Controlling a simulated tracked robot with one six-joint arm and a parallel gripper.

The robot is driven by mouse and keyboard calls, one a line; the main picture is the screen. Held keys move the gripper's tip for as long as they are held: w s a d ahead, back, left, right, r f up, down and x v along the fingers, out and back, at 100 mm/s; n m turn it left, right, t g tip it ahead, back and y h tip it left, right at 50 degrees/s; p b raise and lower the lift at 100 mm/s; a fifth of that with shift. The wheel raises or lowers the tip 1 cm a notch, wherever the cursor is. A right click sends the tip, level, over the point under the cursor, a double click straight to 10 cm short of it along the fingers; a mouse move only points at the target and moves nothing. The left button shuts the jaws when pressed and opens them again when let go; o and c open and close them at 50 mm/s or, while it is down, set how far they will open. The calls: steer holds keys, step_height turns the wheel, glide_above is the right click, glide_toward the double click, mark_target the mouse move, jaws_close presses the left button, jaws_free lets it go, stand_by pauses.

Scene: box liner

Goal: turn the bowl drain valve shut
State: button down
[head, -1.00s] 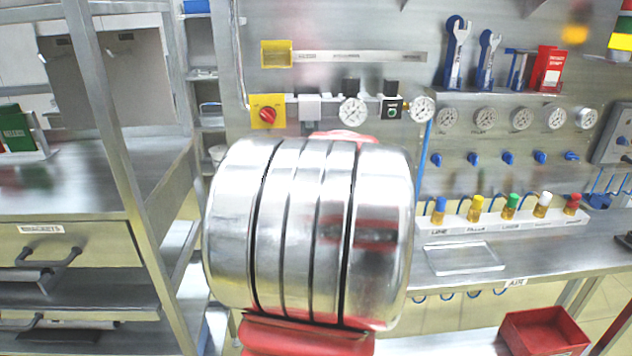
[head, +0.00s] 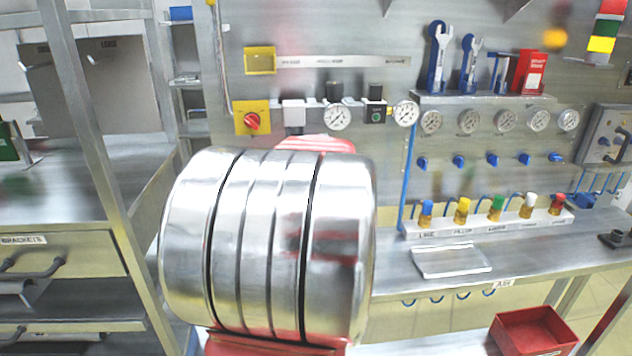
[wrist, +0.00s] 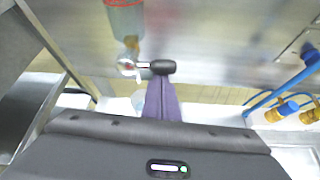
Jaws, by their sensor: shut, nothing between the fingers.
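The bowl drain valve shows in the wrist view, with a round metal body and a short dark lever (wrist: 162,67) pointing right. It hangs below a brass fitting and a clear greenish bowl (wrist: 125,18) with a red band. My gripper (wrist: 162,84) is shut and empty. Its purple fingers point up at the lever, with their tips just below it in the picture. I cannot tell whether they touch it. In the head view my own arm hides the valve, the bowl and the gripper.
Several gauges, a red knob (head: 251,122) and blue valves line the wall panel. A bottle rack (head: 490,224) and a clear tray (head: 450,260) are on the bench to the right. A steel frame post (head: 95,160) stands at left. Blue tubing (wrist: 285,88) is right of my gripper.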

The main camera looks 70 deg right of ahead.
steer(key=shift+f, duration=0.1)
steer(key=s+a+r, duration=0.1)
steer(key=s+a, duration=0.2)
steer(key=a, duration=0.5)
steer(key=shift+s+a, duration=0.35)
stand_by(0.9)
steer(key=shift+r, duration=0.1)
stand_by(0.3)
